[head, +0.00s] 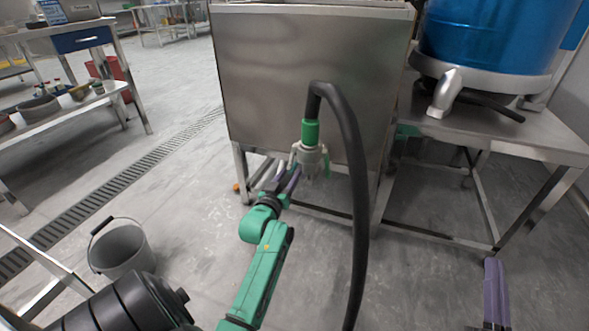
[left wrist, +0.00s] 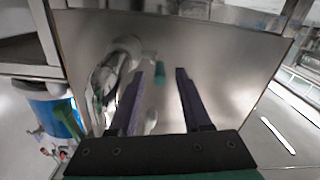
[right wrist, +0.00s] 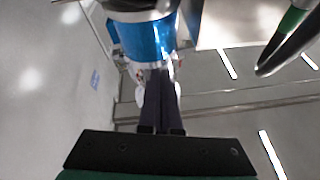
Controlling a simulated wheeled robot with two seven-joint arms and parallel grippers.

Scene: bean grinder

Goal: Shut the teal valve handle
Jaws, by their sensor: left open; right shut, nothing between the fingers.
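The teal valve handle (head: 326,163) hangs at the right side of the grey valve body (head: 310,155), below a bright green sleeve (head: 310,132) in the head view. My left gripper (head: 285,176) is open, with purple fingers just left of and below the valve. In the left wrist view its fingers (left wrist: 160,78) are spread, and a blurred teal patch (left wrist: 160,74) shows beyond and between the tips; it may be a reflection. I see no contact with the handle. My right gripper (head: 495,290) is shut and empty, low at the right, well away from the valve.
A steel tank (head: 300,60) stands behind the valve. A thick black hose (head: 357,200) arches from the valve down to the floor. A blue drum (head: 490,35) sits on a steel table (head: 520,135) at the right. A grey bucket (head: 120,248) stands at the lower left.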

